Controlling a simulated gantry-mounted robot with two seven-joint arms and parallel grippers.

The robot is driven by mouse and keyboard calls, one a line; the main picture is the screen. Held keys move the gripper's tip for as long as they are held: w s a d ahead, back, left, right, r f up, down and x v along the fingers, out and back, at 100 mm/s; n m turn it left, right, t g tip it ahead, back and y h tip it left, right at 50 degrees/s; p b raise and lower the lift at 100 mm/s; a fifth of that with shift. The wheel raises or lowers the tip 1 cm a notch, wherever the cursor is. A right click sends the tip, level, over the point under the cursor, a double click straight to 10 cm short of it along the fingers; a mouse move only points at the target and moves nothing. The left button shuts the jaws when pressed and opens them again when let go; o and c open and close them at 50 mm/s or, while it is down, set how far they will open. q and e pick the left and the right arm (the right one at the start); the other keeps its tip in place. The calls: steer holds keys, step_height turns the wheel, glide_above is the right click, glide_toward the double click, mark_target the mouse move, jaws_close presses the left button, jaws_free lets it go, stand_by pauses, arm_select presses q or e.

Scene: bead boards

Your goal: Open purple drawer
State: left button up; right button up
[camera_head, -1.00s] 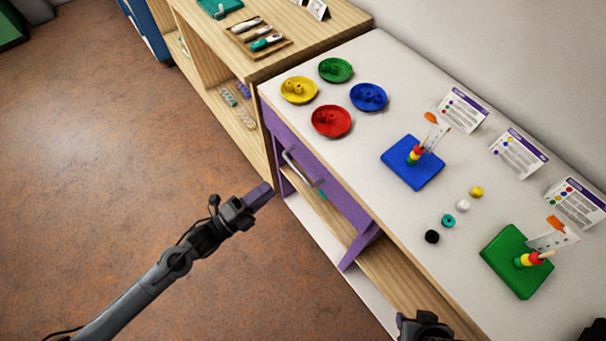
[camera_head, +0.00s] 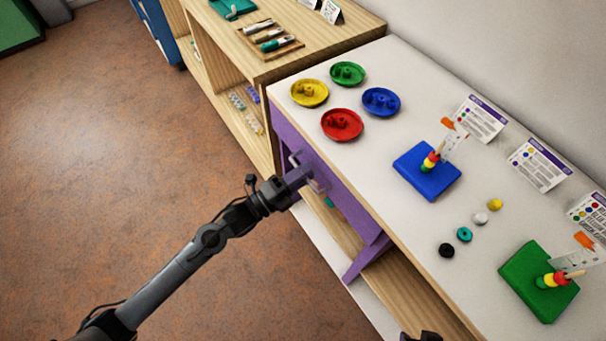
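The purple drawer (camera_head: 345,207) is in the front of the white-topped table, below its left edge. The drawer front looks flush with the table. Its metal handle (camera_head: 294,160) is partly hidden by my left gripper. My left gripper (camera_head: 306,172) is at the handle, with its fingertips over the bar. I cannot tell from this angle whether the fingers are apart or closed on the handle.
The tabletop (camera_head: 390,230) holds yellow, green, red and blue dishes, a blue bead board (camera_head: 427,172), a green bead board (camera_head: 537,283), loose beads and cards. A wooden shelf unit (camera_head: 280,68) adjoins the table at the back. The floor to the left is clear.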

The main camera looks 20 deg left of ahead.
arm_select(q)
steer(key=shift+w, duration=0.1)
jaws_close()
stand_by(0.4)
